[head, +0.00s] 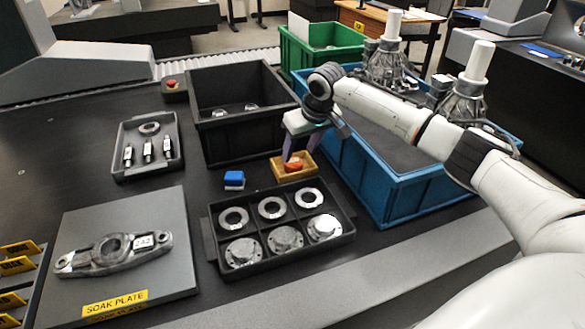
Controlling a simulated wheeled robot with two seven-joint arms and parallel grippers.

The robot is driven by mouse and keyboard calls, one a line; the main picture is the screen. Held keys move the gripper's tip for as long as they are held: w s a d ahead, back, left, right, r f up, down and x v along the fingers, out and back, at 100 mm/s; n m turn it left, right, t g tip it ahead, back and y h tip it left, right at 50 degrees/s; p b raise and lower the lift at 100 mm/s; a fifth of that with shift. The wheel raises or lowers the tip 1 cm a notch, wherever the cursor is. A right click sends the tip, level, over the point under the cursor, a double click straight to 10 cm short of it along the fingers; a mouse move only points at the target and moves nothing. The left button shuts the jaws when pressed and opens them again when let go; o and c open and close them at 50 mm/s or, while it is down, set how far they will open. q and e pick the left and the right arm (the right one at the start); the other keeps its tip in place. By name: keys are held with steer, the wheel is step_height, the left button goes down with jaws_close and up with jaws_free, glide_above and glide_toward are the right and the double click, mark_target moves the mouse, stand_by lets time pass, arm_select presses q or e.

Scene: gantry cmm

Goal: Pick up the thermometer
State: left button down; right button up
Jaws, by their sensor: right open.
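A small orange-red item (294,165), which may be the thermometer, lies in a small yellow tray (307,175) near the middle of the dark table. It is partly hidden by a finger, and I cannot tell its exact shape. My right gripper (299,151) comes in from the right and points down over the yellow tray. Its purple fingers are apart, with the tips close to the item. I cannot tell whether they touch it. My left gripper is not in view.
A blue block (234,180) sits just left of the yellow tray. A black tray of round metal parts (268,214) stands in front. A tall black bin (222,138) is behind, a blue bin (392,188) right. The soak plate (170,215) with a metal arm lies left.

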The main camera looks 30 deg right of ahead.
mark_target(294, 162)
steer(key=shift+b+x, duration=0.45)
steer(key=shift+x, duration=2.7)
steer(key=shift+r, duration=0.1)
steer(key=c, duration=0.8)
